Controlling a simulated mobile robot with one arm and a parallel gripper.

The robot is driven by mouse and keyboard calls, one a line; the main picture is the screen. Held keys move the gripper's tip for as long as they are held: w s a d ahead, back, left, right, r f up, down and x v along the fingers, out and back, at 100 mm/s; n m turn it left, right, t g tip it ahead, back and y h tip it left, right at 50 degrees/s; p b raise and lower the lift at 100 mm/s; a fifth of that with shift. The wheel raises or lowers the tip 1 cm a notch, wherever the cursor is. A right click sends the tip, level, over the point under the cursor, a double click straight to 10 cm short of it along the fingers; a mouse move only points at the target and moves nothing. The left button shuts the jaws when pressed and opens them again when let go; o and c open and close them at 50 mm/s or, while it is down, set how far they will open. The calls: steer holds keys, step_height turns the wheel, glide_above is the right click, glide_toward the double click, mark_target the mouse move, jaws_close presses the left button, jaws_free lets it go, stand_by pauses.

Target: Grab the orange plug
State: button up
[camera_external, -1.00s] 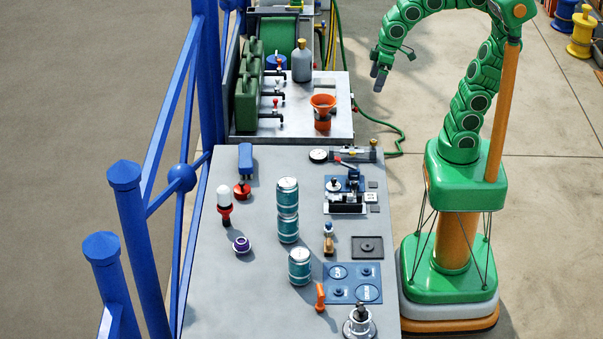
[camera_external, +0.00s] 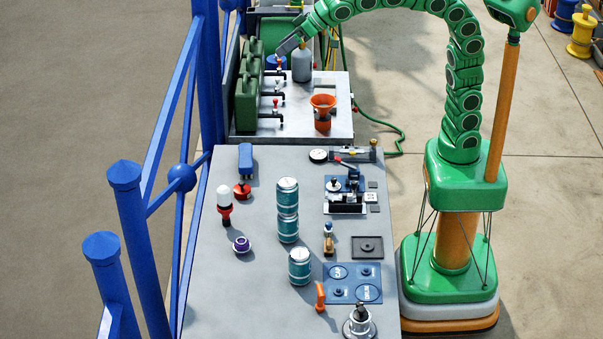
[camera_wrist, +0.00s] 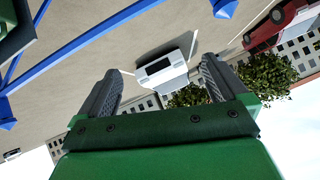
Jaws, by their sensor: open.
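A small orange piece (camera_external: 320,296), which looks like the orange plug, stands near the front of the grey table, at the left edge of the blue panel (camera_external: 352,283). My gripper (camera_external: 284,50) is far from it, over the back bench near the taps and the grey bottle. In the wrist view my gripper (camera_wrist: 160,76) is open and empty, its two dark fingers spread. That view shows ground, a white vehicle and trees; the orange piece is not in it.
An orange funnel (camera_external: 323,103) and green canisters (camera_external: 247,98) stand on the back bench. Teal cans (camera_external: 299,266), a purple knob (camera_external: 241,244) and a metal fitting (camera_external: 359,320) stand on the table. Blue railing (camera_external: 128,230) runs along the left. The table's front left is bare.

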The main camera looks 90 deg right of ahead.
mark_target(320, 300)
steer(key=w+a+f+n+t+h, duration=0.1)
steer(key=w+a+f+h, duration=0.1)
steer(key=a+f, duration=1)
steer(key=w+a+f+t+h, duration=0.1)
steer(key=w+a+f+h, duration=0.1)
steer(key=a+f, duration=1.1)
steer(key=s+a+f, duration=0.2)
steer(key=a+f, duration=0.1)
steer(key=a, duration=0.2)
steer(key=s+a+f+n+y, duration=0.1)
steer(key=s+a+f, duration=0.2)
steer(key=a, duration=0.3)
steer(key=s+a+f+n+t+y, duration=0.1)
steer(key=s+a+f, duration=0.2)
steer(key=a+f, duration=0.1)
steer(key=shift+a+f, duration=0.3)
steer(key=shift+a, duration=0.45)
steer(key=s+a+f+n+y, duration=0.1)
steer(key=s+a+f+y, duration=0.2)
steer(key=s+a+f, duration=0.8)
steer(key=shift+w+d+r+x, duration=0.1)
steer(key=shift+r+x, duration=0.05)
steer(key=shift+x, duration=0.9)
steer(key=shift+w+d+r+x, duration=0.1)
steer(key=shift+x, duration=0.9)
steer(key=shift+w+d+r+x, duration=0.1)
steer(key=shift+r+x, duration=0.05)
steer(key=shift+x, duration=0.9)
steer(key=shift+s, duration=0.1)
steer(key=shift+c, duration=0.3)
